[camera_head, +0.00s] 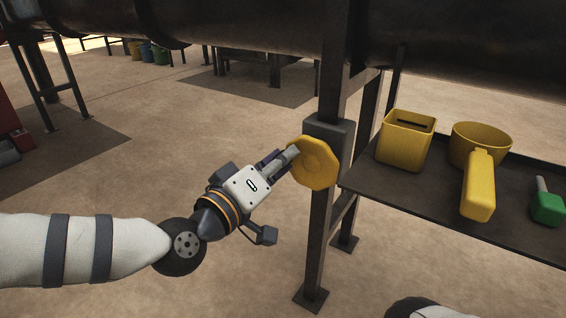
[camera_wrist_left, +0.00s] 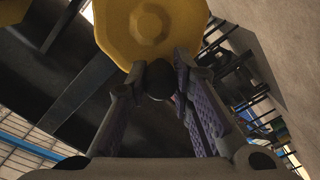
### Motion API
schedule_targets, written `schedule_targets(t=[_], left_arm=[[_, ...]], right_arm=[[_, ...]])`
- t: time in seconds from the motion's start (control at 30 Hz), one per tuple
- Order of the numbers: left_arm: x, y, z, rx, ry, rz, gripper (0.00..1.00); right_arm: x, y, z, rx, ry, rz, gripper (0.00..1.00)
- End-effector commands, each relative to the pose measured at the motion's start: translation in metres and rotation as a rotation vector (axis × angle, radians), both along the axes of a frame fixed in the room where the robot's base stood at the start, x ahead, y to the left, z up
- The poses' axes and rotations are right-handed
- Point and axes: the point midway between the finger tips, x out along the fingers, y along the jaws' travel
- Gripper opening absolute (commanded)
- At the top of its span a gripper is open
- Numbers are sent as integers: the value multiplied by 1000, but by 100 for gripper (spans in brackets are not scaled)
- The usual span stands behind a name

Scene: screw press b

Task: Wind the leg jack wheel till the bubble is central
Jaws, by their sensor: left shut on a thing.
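The yellow leg jack wheel (camera_head: 316,164) is mounted on a grey block on a dark metal leg. It fills the top of the left wrist view (camera_wrist_left: 150,28). My left gripper (camera_head: 291,153) is at the wheel's left side, with its fingertips shut on a dark round knob (camera_wrist_left: 158,80) at the wheel's rim. The left wrist view shows the two fingers on either side of this knob. My right gripper is not in view; only a white rounded part shows at the bottom edge. No bubble level can be made out in either view.
A dark shelf (camera_head: 451,222) right of the leg holds a yellow slotted box (camera_head: 404,142), a yellow tub (camera_head: 479,146), a yellow block-shaped item (camera_head: 478,186) and a green-based tool (camera_head: 547,208). A large dark cylinder spans overhead.

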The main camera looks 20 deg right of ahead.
Motion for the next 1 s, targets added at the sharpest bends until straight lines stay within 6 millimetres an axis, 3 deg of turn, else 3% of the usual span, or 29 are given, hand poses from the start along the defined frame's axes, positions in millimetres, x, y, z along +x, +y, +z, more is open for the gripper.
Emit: schedule_targets(t=[0.5, 1.0], left_arm=[[5, 3, -18, -271, 344, 3, 0], [4, 2, -23, -383, 485, 2, 0]], right_arm=[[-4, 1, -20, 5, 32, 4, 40], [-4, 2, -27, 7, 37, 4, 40]])
